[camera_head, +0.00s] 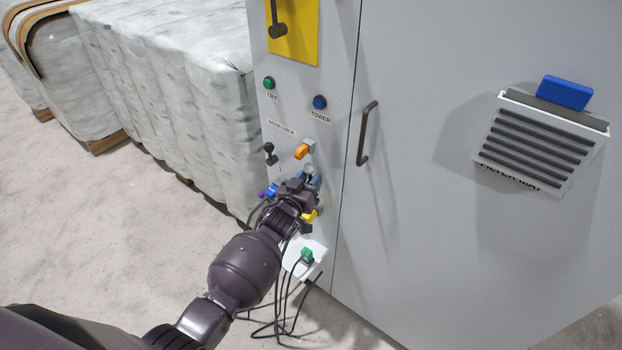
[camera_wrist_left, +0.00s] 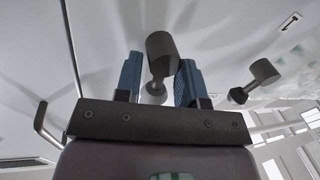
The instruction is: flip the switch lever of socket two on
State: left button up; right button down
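The lever between my left fingers has a dark grey cylindrical knob (camera_wrist_left: 160,50) on a thin stem, seen in the left wrist view. My left gripper (camera_head: 311,179) is at the lower part of the grey cabinet's narrow panel. Its two blue fingers (camera_wrist_left: 158,80) stand apart on either side of the lever, with room visible beside the stem. In the head view the lever's tip (camera_head: 308,169) shows just above the fingers. A second lever (camera_head: 269,153) stands to the left, outside the fingers; it also shows in the left wrist view (camera_wrist_left: 258,76). Socket numbers by the held area are hidden.
An orange knob (camera_head: 302,152) sits just above the gripper. Colored plugs, including a yellow one (camera_head: 309,216) and a green one (camera_head: 307,254), and loose black cables crowd below. The door handle (camera_head: 367,134) is to the right.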

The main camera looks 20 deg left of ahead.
pick_arm(q)
jog(key=shift+w+d, duration=0.1)
jog(key=shift+w, duration=0.3)
grip_shut()
jog(key=shift+d+m, duration=0.15)
jog(key=shift+m, duration=0.65)
jog(key=shift+r+m+b, duration=0.15)
jog(key=shift+m+b, duration=0.15)
grip_release()
